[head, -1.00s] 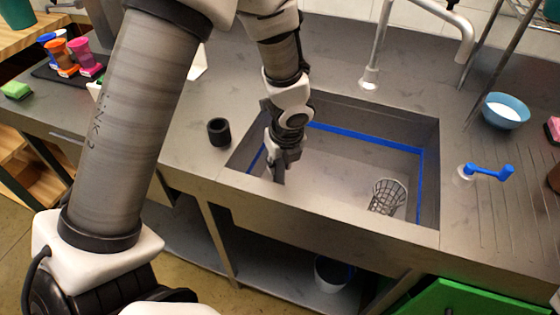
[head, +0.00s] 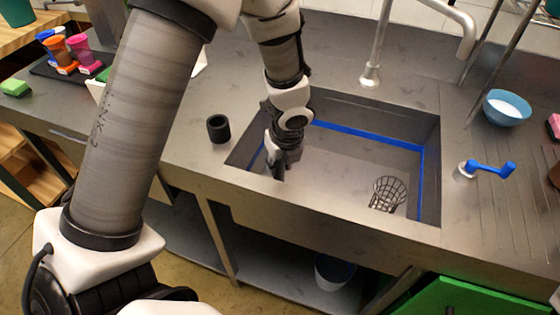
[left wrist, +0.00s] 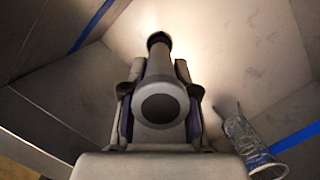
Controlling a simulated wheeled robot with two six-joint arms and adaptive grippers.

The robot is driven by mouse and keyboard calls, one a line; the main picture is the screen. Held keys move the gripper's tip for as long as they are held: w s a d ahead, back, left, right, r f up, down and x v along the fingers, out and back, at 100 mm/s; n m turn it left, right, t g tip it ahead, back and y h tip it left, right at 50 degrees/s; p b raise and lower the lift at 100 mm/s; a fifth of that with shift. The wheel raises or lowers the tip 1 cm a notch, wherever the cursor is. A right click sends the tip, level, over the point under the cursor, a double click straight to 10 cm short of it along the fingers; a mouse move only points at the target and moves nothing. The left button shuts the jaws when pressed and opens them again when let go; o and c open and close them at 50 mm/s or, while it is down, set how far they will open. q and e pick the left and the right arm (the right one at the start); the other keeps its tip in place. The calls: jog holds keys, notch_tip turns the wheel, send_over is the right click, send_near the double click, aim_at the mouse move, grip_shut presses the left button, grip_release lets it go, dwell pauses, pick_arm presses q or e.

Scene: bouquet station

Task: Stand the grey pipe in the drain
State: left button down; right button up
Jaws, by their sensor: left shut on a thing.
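The grey pipe (left wrist: 163,100) shows in the left wrist view, its open round end towards the camera and its length running away between the fingers. My left gripper (left wrist: 160,118) is shut around it. In the head view the left gripper (head: 281,168) points down into the left part of the sink (head: 330,165), and the pipe is largely hidden there. A dark ring shows at the pipe's far end in the wrist view. I cannot tell whether it is the pipe's rim or the drain, or whether they touch. My right gripper is not in view.
A mesh basket (head: 388,194) lies in the sink's right part. A black cup-like piece (head: 218,128) stands on the counter left of the sink. A tap (head: 372,70) rises behind. A blue bowl (head: 507,107) and blue-handled valve (head: 487,170) are to the right.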

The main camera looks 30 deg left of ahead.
aim_at(280, 173)
pick_arm(q)
jog(key=shift+f, duration=0.15)
jog(key=shift+b+x, duration=0.8)
jog(key=shift+x, duration=0.05)
jog(key=shift+s+d, duration=0.1)
jog(key=shift+d, duration=0.05)
jog(key=shift+b+x, duration=0.7)
jog(key=shift+x, duration=0.1)
jog(key=shift+s+d, duration=0.1)
jog(key=shift+d, duration=0.05)
jog(key=c, duration=0.8)
grip_release()
